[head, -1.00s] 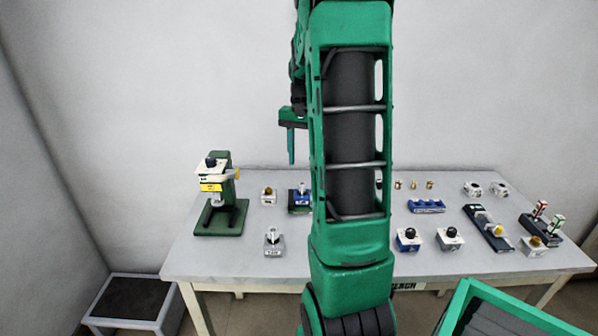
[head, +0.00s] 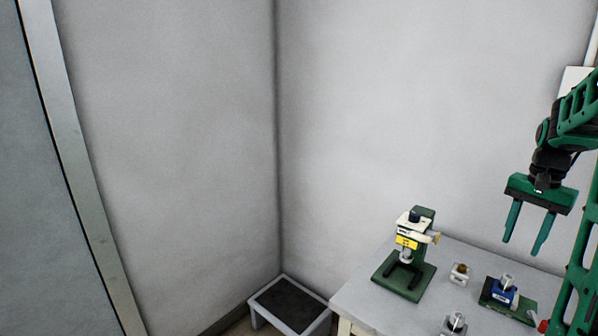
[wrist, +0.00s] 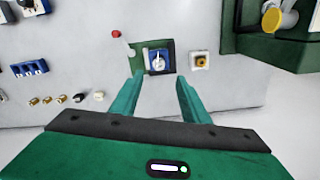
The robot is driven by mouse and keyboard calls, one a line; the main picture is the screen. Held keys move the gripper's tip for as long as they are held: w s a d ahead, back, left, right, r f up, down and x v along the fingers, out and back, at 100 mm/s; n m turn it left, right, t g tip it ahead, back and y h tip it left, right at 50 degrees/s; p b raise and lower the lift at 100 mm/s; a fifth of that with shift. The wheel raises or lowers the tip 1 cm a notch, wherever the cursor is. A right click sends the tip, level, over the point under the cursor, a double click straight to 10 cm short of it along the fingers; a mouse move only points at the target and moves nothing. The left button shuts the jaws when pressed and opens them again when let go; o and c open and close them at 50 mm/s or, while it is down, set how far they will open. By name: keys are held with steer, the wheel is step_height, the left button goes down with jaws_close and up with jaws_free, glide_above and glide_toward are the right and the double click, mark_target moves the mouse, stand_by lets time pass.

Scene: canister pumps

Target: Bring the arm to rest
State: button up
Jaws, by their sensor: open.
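My gripper (head: 525,232) is at the right of the head view, raised above the table with its two green fingers pointing down, apart and empty. In the wrist view my gripper (wrist: 158,98) also shows open, with nothing between the fingers. Beyond its fingertips lies a blue block with a silver knob on a green base (wrist: 159,60); the same block shows in the head view (head: 503,291). My green arm comes in from the right edge of the head view.
A green stand with a yellow label (head: 407,268) is on the table (head: 365,292), left of my gripper. A small white block with a brass knob (head: 459,274) sits between them. A step stool (head: 287,304) stands on the floor by the wall corner. Several brass pieces (wrist: 47,101) lie in the wrist view.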

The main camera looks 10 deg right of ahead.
steer(key=s+a+f+n, duration=0.1)
steer(key=s+a+n, duration=0.2)
steer(key=s+a, duration=0.7)
steer(key=s+a+f+n, duration=0.2)
steer(key=s+a+n, duration=0.1)
steer(key=s+a, duration=0.7)
steer(key=shift+a+f+n, duration=0.25)
steer(key=shift+a+n, duration=0.05)
steer(key=shift+a, duration=0.45)
steer(key=shift+s, duration=0.1)
